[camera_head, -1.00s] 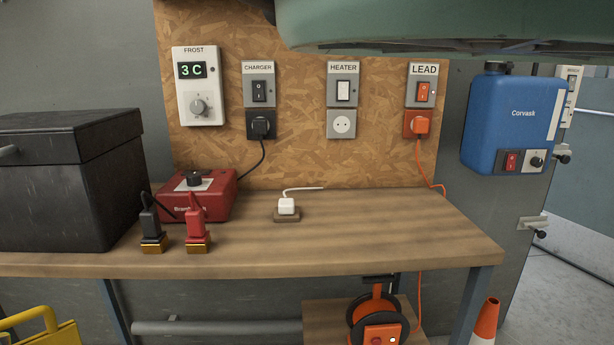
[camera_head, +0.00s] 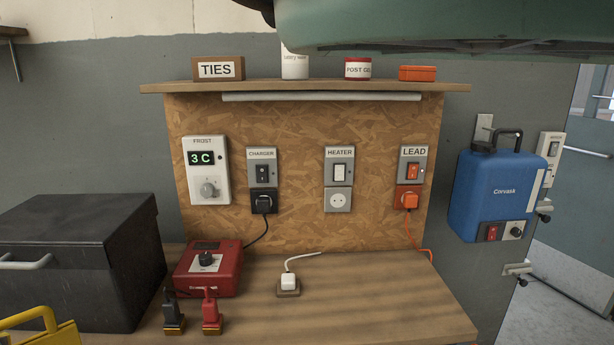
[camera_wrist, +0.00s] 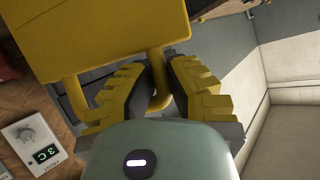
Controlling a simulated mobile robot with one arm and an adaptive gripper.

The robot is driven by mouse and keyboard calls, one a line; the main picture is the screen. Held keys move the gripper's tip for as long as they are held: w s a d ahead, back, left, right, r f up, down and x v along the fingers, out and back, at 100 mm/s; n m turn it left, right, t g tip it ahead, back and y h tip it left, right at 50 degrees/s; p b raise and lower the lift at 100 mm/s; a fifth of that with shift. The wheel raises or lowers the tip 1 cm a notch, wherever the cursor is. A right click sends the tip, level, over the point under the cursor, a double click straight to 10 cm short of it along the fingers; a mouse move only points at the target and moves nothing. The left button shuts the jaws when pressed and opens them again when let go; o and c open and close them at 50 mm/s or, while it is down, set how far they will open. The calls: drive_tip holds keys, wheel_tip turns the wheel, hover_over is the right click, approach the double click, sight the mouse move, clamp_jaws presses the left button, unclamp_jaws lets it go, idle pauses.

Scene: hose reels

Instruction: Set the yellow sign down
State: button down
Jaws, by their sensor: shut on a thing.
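The yellow sign (camera_wrist: 95,35) fills the upper left of the wrist view, a flat panel with a tube handle. My gripper (camera_wrist: 160,85) is shut on that handle, with the tube passing between its yellow-and-dark fingers. In the head view, a yellow panel with a tube (camera_head: 45,328), which looks like the same sign, shows at the bottom left corner, cut off by the frame. It is in front of the black box. My gripper is not visible in the head view. The sign's lower part and whatever is under it are hidden.
The bench (camera_head: 400,300) carries a black box (camera_head: 70,260), a red charger (camera_head: 208,268), two clamps and a white plug. A board with switches stands behind, under a shelf (camera_head: 300,87). A blue unit (camera_head: 495,190) hangs at the right.

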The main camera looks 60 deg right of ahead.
wheel_tip(320, 180, up, 42)
drive_tip(key=p, duration=4)
drive_tip(key=shift+f, duration=0.15)
